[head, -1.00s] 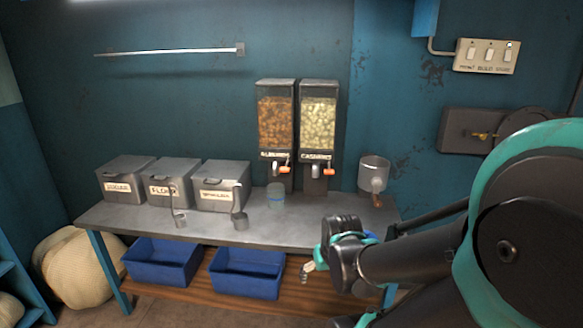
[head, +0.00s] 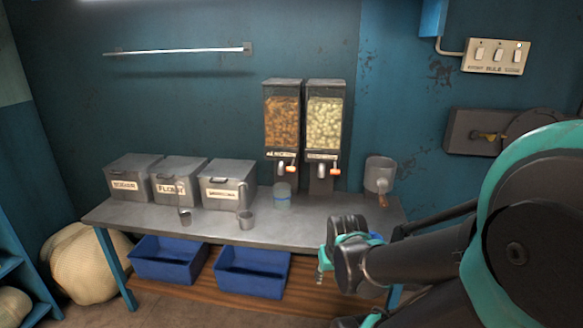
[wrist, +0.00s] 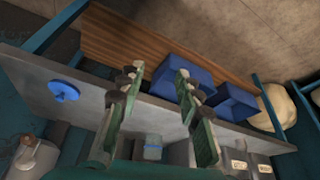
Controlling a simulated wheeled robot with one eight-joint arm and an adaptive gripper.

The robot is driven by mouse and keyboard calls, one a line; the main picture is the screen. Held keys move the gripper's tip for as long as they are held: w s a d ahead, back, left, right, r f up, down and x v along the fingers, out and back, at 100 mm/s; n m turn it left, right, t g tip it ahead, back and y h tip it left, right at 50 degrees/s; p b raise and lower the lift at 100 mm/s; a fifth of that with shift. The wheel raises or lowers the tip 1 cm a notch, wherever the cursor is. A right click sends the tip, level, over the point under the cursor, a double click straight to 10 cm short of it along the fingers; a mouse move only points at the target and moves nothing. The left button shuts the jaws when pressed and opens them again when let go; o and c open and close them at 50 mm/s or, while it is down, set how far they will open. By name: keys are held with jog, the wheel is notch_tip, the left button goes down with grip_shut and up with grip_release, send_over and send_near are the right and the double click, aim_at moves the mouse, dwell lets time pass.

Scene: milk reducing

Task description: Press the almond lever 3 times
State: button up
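My gripper (head: 322,266) is in front of the table's right part, low and well away from the lever. In the wrist view my gripper (wrist: 160,72) has its two fingers wide apart with nothing between them. The lever is not discernible in the wrist view.
The cashew dispenser (head: 324,122) with its own orange lever (head: 335,172) adjoins on the right. Blue crates (head: 250,272) sit below.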

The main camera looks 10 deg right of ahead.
grip_shut()
dwell(1.2)
